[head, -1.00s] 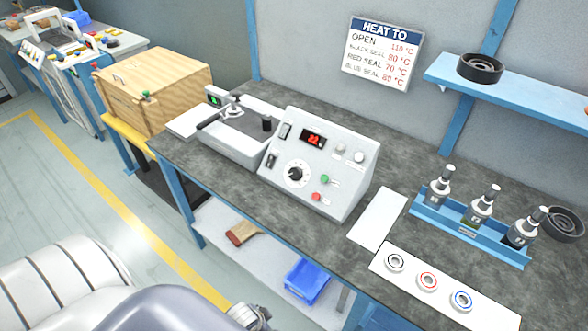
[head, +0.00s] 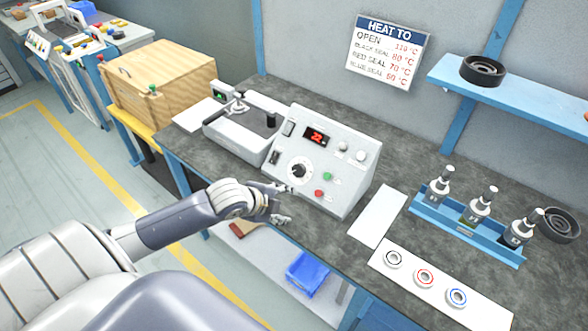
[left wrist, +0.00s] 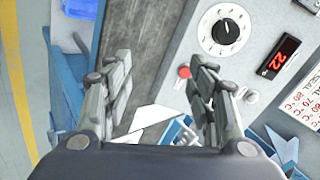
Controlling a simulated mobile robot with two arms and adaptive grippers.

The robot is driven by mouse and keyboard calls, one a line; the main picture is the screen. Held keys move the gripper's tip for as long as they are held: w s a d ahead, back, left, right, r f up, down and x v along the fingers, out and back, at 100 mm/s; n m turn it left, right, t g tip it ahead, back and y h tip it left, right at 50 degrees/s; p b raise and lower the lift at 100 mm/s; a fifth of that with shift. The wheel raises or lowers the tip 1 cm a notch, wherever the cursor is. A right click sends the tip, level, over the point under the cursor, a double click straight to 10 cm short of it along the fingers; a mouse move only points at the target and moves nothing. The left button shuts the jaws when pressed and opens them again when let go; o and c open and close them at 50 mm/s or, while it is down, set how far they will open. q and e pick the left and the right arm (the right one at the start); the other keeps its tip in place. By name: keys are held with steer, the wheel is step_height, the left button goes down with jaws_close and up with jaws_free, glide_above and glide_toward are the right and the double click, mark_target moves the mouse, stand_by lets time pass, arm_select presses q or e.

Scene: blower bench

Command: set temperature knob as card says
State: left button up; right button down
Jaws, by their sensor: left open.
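The temperature knob (head: 299,171) is a black dial on a white scale on the sloped grey control box (head: 335,150). It also shows in the left wrist view (left wrist: 226,31), close up at the top. The red display (head: 316,136) reads about 22. The card (head: 388,52) on the wall is headed HEAT TO and lists open 110, black seal 80, red seal 70, blue seal 60 °C. My left gripper (head: 282,204) is open and empty at the bench's front edge, just in front of the box and apart from the knob. My right gripper is out of view.
A white mat (head: 482,299) carries black, red and blue ringed bearings. A blue rack (head: 466,233) holds bottle-like tools. A wooden crate (head: 160,85) stands left.

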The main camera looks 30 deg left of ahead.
mark_target(296, 170)
arm_select(q)
steer(key=w+a+r+m+t, duration=0.1)
steer(key=w+a+r+m, duration=0.2)
steer(key=w+a+r, duration=0.25)
steer(key=p+x, duration=0.1)
steer(key=x, duration=0.9)
steer(key=shift+w+a+f, duration=0.1)
steer(key=shift+w+f, duration=0.1)
steer(key=shift+w, duration=0.15)
steer(key=c, duration=1)
